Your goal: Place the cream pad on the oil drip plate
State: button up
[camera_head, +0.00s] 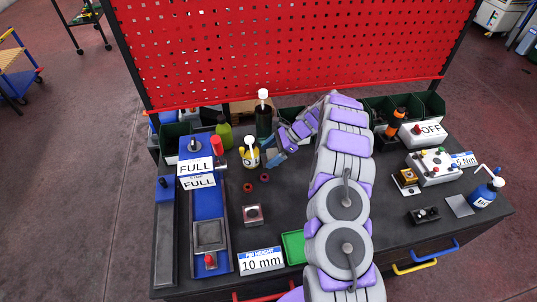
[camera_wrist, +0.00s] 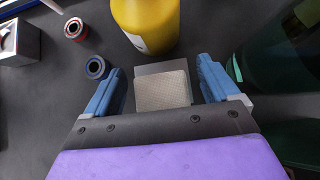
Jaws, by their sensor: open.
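The cream pad (camera_wrist: 161,92) is a flat beige square in the wrist view, between my fingers with gaps on both sides. A grey plate (camera_wrist: 160,68), likely the oil drip plate, shows at its far edge and right side. The pad overlaps this plate and appears to lie on it; exact contact is unclear. My gripper (camera_wrist: 160,66) is open around the pad, its blue fingers apart. In the head view my gripper (camera_head: 273,158) is beside the yellow bottle (camera_head: 249,154); the pad cannot be made out there.
The yellow bottle stands just beyond the plate in the wrist view (camera_wrist: 146,22). A dark green bottle (camera_wrist: 285,55) is close to the right finger. Two small rings, one red (camera_wrist: 75,29) and one dark (camera_wrist: 96,67), lie at left. Another grey plate (camera_head: 459,206) lies by a blue bottle (camera_head: 485,192).

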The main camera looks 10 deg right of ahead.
jog(key=p+v, duration=0.2)
jog(key=v, duration=1)
jog(key=s+a+r+n+g+h, duration=0.1)
jog(key=s+a+r+n, duration=0.4)
jog(key=s+a+r, duration=0.3)
jog(key=s+a+r+n+g+h, duration=0.15)
jog(key=s+a+r+n, duration=0.35)
jog(key=s+r, duration=0.5)
jog(key=s+d+n+h, duration=0.1)
jog(key=s+n+h, duration=0.2)
jog(key=s, duration=1.2)
jog(key=s+d+n+h, duration=0.2)
jog(key=s+n, duration=0.3)
jog(key=s, duration=1)
jog(key=shift+d+r+t+h, duration=0.15)
jog(key=shift+d+t+h, duration=0.2)
jog(key=shift+h, duration=0.4)
